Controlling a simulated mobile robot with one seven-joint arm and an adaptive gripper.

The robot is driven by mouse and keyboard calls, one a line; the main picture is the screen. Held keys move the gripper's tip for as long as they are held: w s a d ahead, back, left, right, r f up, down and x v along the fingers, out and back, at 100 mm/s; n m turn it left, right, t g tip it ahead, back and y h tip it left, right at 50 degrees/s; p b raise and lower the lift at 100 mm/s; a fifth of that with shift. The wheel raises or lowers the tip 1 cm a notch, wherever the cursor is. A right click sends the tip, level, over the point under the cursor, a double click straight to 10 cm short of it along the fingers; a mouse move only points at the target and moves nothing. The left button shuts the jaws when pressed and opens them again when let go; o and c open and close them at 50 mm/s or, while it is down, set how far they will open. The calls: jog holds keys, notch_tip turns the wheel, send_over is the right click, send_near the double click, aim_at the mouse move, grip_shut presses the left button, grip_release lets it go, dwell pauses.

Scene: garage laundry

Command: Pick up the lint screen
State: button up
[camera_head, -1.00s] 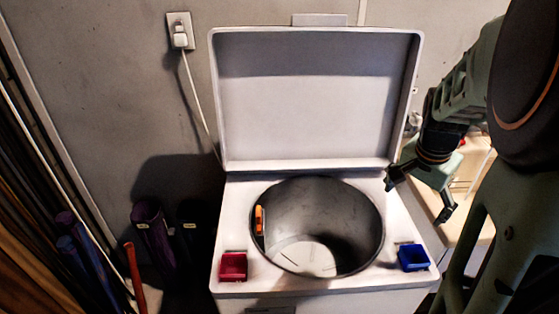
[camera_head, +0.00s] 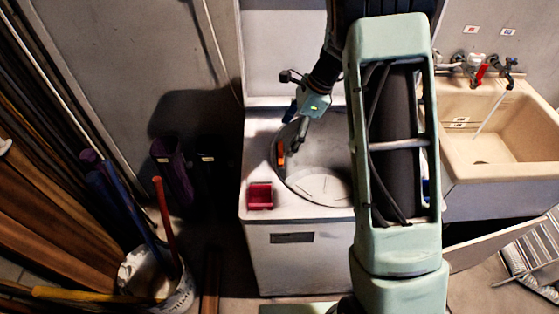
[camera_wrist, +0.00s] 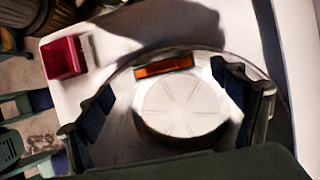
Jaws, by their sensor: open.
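The lint screen (camera_head: 281,153), a small orange piece with a dark frame, stands against the inner left wall of the round drum (camera_head: 325,187) in the white washer. In the wrist view the lint screen (camera_wrist: 163,66) lies near the drum's rim, between my two fingers in the picture. My gripper (camera_head: 295,110) is open and empty over the back left of the drum. In the wrist view my gripper (camera_wrist: 162,82) shows its dark blue pads wide apart, with neither seen touching the lint screen. My arm hides the drum's right part.
A red bin (camera_head: 260,196) sits on the washer top, left of the drum; it also shows in the wrist view (camera_wrist: 63,58). The raised lid (camera_head: 290,50) stands behind. A sink (camera_head: 500,120) is at the right. A bucket (camera_head: 150,280) with long rods stands at the left.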

aim_at(281, 145)
jog(key=shift+p+x, duration=0.35)
jog(key=shift+x, duration=2.6)
jog(key=shift+w, duration=0.1)
jog(key=c, duration=1.4)
jog(key=shift+o, duration=0.2)
jog(key=shift+r, duration=0.1)
